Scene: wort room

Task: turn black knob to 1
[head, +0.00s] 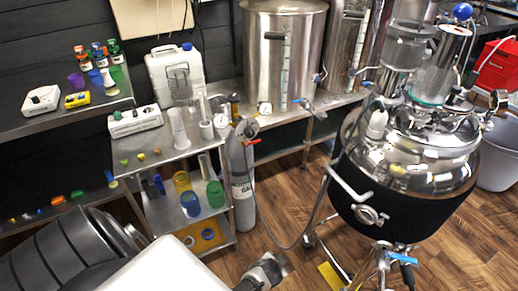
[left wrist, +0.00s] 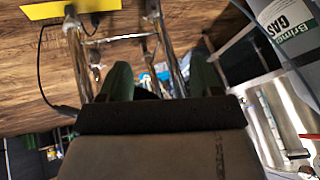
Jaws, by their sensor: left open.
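A white box device (head: 42,100) stands on the left shelf, with small dark spots on its front that may be knobs. A second white device (head: 135,121) stands on the middle steel table, with a small dark detail on its face. I cannot tell which bears the black knob, nor read any setting. My left gripper (head: 268,271) is low at the bottom middle of the head view, well away from both devices. In the left wrist view its two greenish fingers (left wrist: 160,78) are apart, with nothing visibly held. My right gripper is not in view.
A grey gas cylinder (head: 241,180) stands beside the middle table (head: 160,157). A large dark-jacketed vessel (head: 400,205) on metal legs fills the right. A yellow plate (left wrist: 60,9) lies on the wooden floor. A small yellow device (head: 77,99) and colored bottles share the left shelf.

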